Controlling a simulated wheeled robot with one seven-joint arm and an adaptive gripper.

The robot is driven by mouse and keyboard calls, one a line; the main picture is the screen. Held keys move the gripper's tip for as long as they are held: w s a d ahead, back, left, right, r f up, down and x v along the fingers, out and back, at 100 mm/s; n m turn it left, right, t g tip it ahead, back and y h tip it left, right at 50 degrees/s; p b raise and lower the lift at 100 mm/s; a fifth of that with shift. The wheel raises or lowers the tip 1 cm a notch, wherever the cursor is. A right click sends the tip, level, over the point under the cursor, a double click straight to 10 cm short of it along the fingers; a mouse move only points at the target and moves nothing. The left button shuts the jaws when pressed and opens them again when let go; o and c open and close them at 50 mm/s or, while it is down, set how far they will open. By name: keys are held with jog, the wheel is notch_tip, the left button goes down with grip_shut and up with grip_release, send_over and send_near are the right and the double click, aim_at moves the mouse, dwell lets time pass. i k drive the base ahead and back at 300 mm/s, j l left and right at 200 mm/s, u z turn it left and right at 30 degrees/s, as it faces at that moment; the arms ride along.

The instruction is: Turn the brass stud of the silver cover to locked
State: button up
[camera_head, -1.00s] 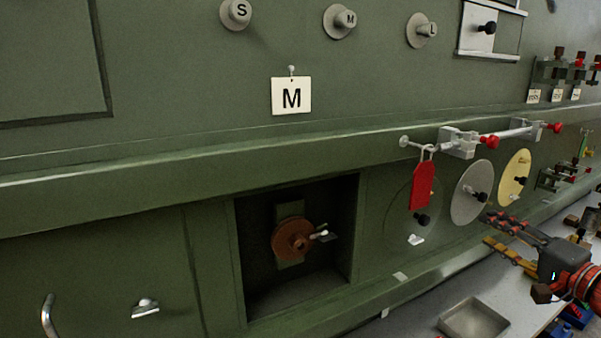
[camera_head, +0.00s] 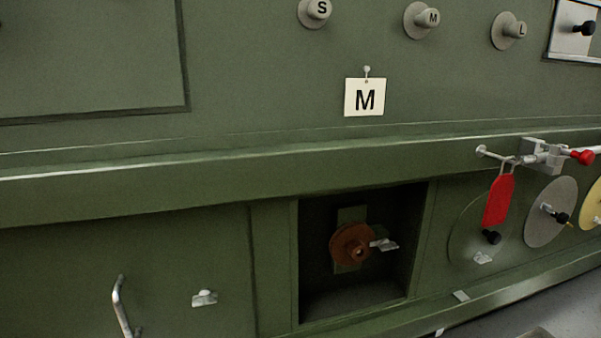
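The silver cover (camera_head: 538,228) is a round grey disc on the green fuselage side, at the right of the head view. It carries a black knob (camera_head: 562,218) near its middle. A small, pale brass-coloured piece (camera_head: 546,207) beside the knob looks like the stud; it is too small to tell whether it is locked. My gripper is not in view.
A red tag (camera_head: 498,201) hangs left of the silver cover, over a green round cover (camera_head: 465,235). A yellow cover (camera_head: 593,208) is cut off at the right edge. An open recess (camera_head: 340,303) holds a brown wheel (camera_head: 352,247). A silver rail fitting (camera_head: 543,155) juts out above.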

aim_at(541, 227)
jog(key=z, duration=1.25)
